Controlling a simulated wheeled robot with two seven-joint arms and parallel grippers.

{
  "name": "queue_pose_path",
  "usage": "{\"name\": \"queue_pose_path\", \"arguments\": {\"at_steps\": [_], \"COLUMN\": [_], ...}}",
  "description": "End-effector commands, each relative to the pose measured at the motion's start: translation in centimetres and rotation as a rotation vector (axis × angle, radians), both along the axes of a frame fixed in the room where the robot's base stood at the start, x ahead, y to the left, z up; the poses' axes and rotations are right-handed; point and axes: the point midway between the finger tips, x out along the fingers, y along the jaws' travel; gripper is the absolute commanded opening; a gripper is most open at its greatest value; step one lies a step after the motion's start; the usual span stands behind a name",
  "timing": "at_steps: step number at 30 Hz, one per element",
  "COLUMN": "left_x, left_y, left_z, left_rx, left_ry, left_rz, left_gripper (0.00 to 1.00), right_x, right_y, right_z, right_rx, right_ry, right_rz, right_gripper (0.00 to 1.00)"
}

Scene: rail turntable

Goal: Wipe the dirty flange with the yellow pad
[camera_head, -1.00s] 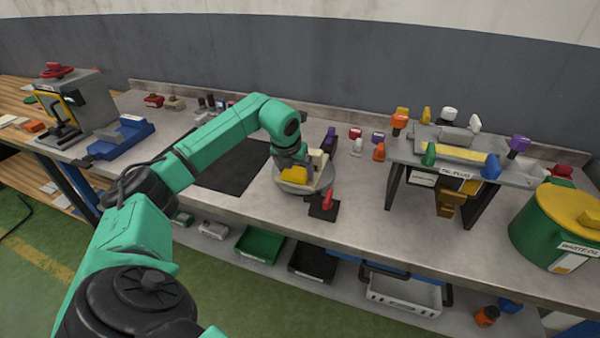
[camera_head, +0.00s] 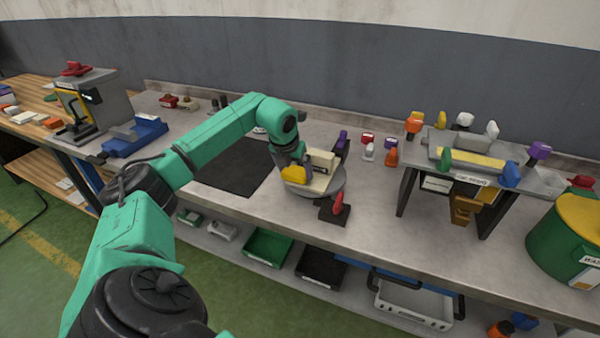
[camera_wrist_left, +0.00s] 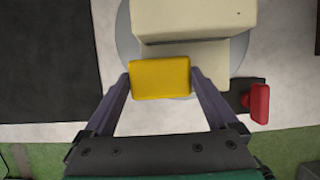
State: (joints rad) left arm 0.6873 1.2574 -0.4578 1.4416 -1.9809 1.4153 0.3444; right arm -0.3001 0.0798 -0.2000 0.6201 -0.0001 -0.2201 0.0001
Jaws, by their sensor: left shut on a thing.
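A cream block-shaped part (camera_head: 322,172) stands on the round grey turntable (camera_head: 330,188) on the bench. The wrist view shows its top (camera_wrist_left: 195,18) and a lower cream ledge (camera_wrist_left: 212,52), likely the flange; no dirt can be made out. My left gripper (camera_head: 292,166) is shut on the yellow pad (camera_wrist_left: 160,78), which also shows in the head view (camera_head: 295,173). The pad is at the near edge of the ledge and overlaps it in the wrist view; I cannot tell whether they touch. My right gripper is not in view.
A red handle (camera_head: 338,202) on a dark base stands at the turntable's front right. A black mat (camera_head: 236,167) lies to the left. A raised stand (camera_head: 408,190) with coloured knobs and a green bin (camera_head: 560,240) are to the right. A blue vise-like fixture (camera_head: 135,138) is at left.

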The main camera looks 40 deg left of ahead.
Motion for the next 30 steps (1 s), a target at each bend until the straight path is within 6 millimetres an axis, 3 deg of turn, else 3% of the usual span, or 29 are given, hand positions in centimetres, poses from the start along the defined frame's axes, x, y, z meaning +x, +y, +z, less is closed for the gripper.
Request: {"name": "queue_pose_path", "arguments": {"at_steps": [10,19,30], "left_x": [-0.1,0.5,0.7], "left_y": [0.4,-1.6,-2.2], "left_z": [0.0,0.0,0.0], "left_rx": [0.000,-0.001,-0.002], "left_ry": [0.001,0.001,0.002], "left_rz": [-0.001,0.000,-0.003], "left_gripper": [0.48,0.48,0.48], "right_x": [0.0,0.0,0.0], "right_y": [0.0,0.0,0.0], "right_z": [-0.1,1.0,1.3], "right_rx": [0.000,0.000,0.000], "right_ry": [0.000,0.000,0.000], "right_rz": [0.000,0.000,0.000], "right_gripper": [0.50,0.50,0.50]}}
